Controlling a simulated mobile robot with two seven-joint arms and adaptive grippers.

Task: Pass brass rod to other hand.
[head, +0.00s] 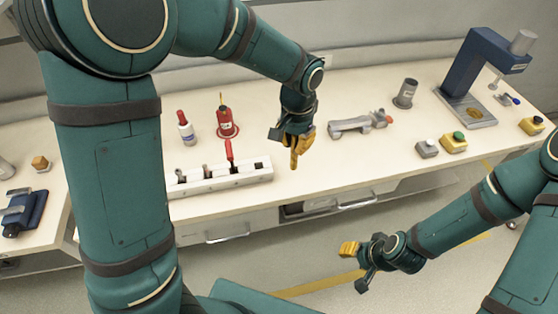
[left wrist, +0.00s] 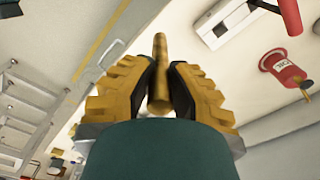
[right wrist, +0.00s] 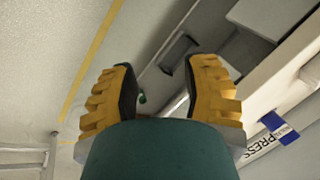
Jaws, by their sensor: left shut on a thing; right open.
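The brass rod (left wrist: 160,62) is between the yellow fingers of my left gripper (left wrist: 160,95), which is shut on it. In the left wrist view one end of the rod sticks out past the fingertips. In the head view my left gripper (head: 296,150) is above the bench, right of the white rack, and the rod is hard to tell from the yellow fingers. My right gripper (head: 350,249) is low in front of the bench, over the floor. In the right wrist view my right gripper (right wrist: 160,90) has its fingers apart with nothing between them.
Drawers front the bench; the floor is free.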

